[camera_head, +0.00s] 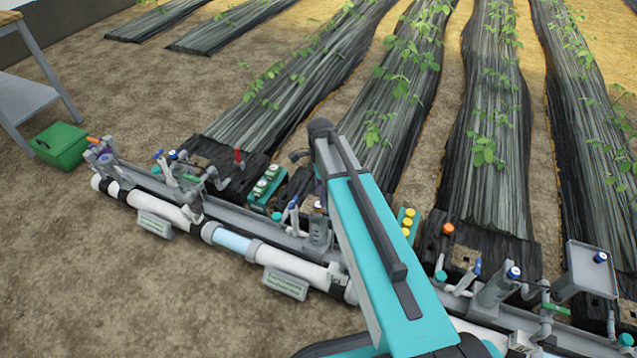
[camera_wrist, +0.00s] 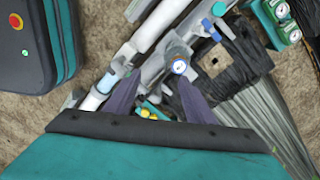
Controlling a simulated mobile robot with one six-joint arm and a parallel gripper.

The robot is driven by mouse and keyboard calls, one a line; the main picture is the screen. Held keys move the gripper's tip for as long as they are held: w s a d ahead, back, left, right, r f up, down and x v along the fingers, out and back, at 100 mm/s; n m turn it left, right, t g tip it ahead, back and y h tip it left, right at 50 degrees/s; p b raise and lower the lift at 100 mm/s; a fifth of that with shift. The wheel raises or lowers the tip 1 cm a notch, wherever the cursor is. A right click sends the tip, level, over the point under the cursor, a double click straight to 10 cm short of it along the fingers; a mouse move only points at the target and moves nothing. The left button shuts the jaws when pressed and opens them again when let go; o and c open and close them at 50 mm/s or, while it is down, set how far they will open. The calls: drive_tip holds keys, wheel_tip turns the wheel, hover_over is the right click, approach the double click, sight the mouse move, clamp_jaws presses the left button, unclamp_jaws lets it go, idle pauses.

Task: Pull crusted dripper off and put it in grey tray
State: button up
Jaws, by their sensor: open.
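The gripper is not clear in the head view, where my teal arm crosses the middle. A grey tray (camera_head: 578,284) stands at the right end of the rail, with a blue-capped part at its far side. An orange-topped piece (camera_head: 448,229) sits on a black slab. I cannot make out which part is the crusted dripper.
A white pipe (camera_head: 180,212) and grey rail with valves and brackets run across the front. A green bin (camera_head: 60,146) stands at left beside a bench (camera_head: 25,98). Yellow caps (camera_head: 408,222) show beside my arm. Plant rows lie behind; bare soil is free in front.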

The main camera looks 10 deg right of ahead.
sight(319, 207)
drive_tip(key=w+r+m, duration=0.1)
drive_tip(key=w, duration=0.1)
drive_tip(key=w+r+m+b, duration=0.1)
drive_tip(key=r, duration=0.1)
drive_tip(key=shift+w+r+m+t, duration=0.25)
drive_tip(key=shift+w+m+t, duration=0.05)
drive_tip(key=shift+w, duration=0.1)
drive_tip(key=shift+f, duration=0.15)
drive_tip(key=shift+f+b, duration=1.6)
drive_tip(key=shift+f, duration=5.2)
clamp_jaws()
drive_tip(key=shift+r, duration=0.25)
drive_tip(key=shift+r+p, duration=1.15)
drive_tip(key=shift+r, duration=0.2)
